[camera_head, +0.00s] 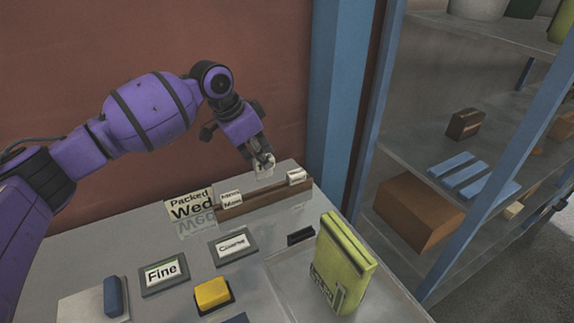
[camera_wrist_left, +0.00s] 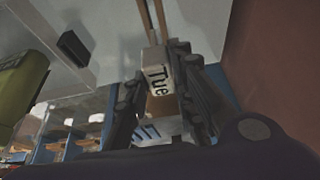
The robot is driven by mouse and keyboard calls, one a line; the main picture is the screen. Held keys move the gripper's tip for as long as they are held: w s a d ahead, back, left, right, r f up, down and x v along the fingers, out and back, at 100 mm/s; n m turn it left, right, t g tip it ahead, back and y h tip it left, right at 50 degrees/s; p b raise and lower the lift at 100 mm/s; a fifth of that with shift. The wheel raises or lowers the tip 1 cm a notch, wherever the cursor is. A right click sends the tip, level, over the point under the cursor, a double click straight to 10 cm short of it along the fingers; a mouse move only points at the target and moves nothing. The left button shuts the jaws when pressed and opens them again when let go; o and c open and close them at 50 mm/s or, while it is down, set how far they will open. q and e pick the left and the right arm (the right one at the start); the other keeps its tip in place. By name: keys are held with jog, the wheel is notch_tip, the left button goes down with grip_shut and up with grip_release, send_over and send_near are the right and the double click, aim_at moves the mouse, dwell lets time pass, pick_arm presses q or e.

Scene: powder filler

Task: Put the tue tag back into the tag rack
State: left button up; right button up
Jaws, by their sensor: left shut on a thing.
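A small white tag (camera_wrist_left: 160,82) reading "Tue" is in the left wrist view. My left gripper (camera_wrist_left: 162,98) is shut on it, one finger on each side. In the head view my left gripper (camera_head: 262,162) is over the back of the table, just behind the brown tag rack (camera_head: 262,199). The tag in it shows only as a small pale piece. The rack holds a tag (camera_head: 231,197) at its left end and another tag (camera_head: 296,176) at its right end. The rack's middle looks empty. My right gripper is in neither view.
A sign reading "Packed Wed" (camera_head: 190,205) stands left of the rack. "Fine" (camera_head: 163,274) and "Coarse" (camera_head: 233,246) plates, a yellow block (camera_head: 212,293) and a green packet (camera_head: 340,265) are in front. A blue post (camera_head: 336,100) rises behind the table's right side.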

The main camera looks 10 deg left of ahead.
aim_at(263, 178)
pick_arm(q)
jog(key=shift+w+a+f, duration=0.1)
jog(key=shift+w+f, duration=0.15)
jog(key=shift+s+r, duration=0.15)
jog(key=shift+s, duration=0.15)
jog(key=shift+w, duration=0.1)
jog(key=shift+f, duration=2.95)
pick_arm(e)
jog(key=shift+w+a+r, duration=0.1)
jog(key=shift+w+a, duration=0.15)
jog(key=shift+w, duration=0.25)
pick_arm(q)
jog(key=shift+f, duration=0.5)
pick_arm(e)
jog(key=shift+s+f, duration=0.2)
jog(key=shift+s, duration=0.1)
pick_arm(q)
jog(key=shift+f+b, duration=0.35)
jog(key=shift+f, duration=0.65)
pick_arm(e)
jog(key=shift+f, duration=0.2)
